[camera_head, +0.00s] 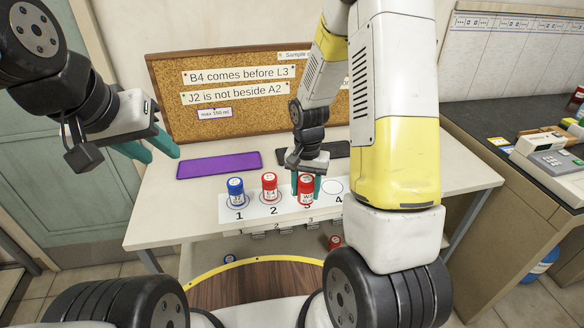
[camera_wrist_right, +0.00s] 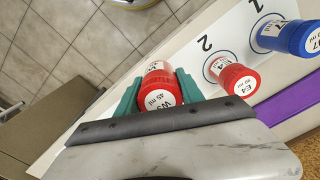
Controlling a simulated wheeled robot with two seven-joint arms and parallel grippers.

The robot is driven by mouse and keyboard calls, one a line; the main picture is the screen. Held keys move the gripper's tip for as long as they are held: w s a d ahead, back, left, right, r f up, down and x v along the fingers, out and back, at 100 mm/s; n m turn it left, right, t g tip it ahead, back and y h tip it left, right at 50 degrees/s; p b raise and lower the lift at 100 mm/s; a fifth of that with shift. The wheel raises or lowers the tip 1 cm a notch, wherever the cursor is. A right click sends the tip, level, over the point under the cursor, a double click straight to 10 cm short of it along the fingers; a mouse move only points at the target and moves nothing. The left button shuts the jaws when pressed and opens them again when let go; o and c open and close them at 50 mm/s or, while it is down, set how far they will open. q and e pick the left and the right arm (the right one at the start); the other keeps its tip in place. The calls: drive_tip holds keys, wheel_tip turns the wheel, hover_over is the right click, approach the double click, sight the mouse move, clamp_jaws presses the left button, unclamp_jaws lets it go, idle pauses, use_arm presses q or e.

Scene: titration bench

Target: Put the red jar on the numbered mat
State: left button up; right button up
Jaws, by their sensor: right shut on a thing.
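A red jar with a white label starting with W (camera_head: 305,190) is at circle 3 of the white numbered mat (camera_head: 256,212). My right gripper (camera_head: 306,185) is shut on this jar from above, one teal finger on each side. The held jar (camera_wrist_right: 158,92) also shows between the fingers in the right wrist view (camera_wrist_right: 160,95). I cannot tell whether its base touches the mat. Another red jar, labelled E4 (camera_head: 269,187), stands upright on circle 2. My left gripper (camera_head: 147,148) is open and empty, left of the board above the table's left side.
A blue jar (camera_head: 235,191) stands on circle 1; circle 4 (camera_head: 332,187) is empty. A purple pad (camera_head: 219,165) and a dark pad (camera_head: 340,149) lie behind the mat. A corkboard (camera_head: 215,120) with notes stands at the back. Blue and red items sit below the tabletop.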

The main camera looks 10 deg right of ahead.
drive_tip(key=w, duration=0.5)
drive_tip(key=w+d, duration=0.1)
drive_tip(key=w, duration=0.2)
drive_tip(key=shift+w+f, duration=0.1)
drive_tip(key=shift+f, duration=2.05)
drive_tip(key=shift+f, duration=0.1)
drive_tip(key=o, duration=1.4)
